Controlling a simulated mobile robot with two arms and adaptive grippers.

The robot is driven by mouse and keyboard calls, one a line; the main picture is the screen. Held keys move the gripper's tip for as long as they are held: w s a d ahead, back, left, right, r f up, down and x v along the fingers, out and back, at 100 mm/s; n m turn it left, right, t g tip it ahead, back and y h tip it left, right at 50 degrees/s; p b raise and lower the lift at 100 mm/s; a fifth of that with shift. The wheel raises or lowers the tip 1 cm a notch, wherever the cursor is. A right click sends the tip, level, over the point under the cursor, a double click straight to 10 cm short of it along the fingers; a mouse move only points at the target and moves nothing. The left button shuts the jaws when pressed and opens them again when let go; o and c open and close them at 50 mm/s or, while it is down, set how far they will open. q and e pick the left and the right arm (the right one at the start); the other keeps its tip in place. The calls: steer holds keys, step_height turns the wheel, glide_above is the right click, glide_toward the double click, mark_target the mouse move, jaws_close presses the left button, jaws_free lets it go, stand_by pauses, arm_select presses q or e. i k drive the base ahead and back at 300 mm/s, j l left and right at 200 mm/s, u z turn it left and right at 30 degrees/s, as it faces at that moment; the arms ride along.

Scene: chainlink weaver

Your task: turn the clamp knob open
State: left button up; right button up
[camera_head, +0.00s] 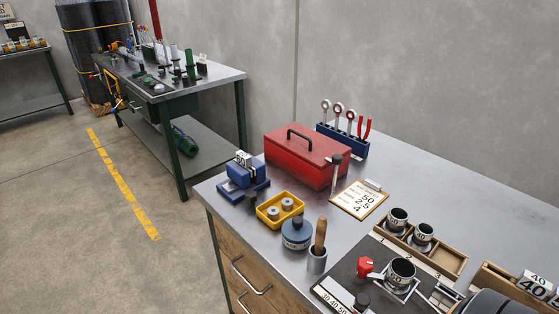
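A red knob (365,267) sits on a dark board (340,279) at the front of the near workbench, and looks to be the clamp knob. Just right of it, a dark-mouthed metal cylinder (401,272) with a white number label stands upright on a light square base. A red part reaches from the knob toward the cylinder. I cannot tell from this distance whether the clamp is tight or loose. Neither of my grippers is in view.
A wooden tray (452,262) with two labelled cylinders is behind the board. A grey cup (317,262) with a wooden-handled tool, blue round container (296,233), yellow bin (268,219), blue vise (241,174), clipboard (358,199) and red toolbox (299,158) crowd the left. Bare bench shows at back right.

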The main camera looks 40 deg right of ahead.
mark_target(365, 268)
steer(key=l+z, duration=0.1)
steer(key=z, duration=1.65)
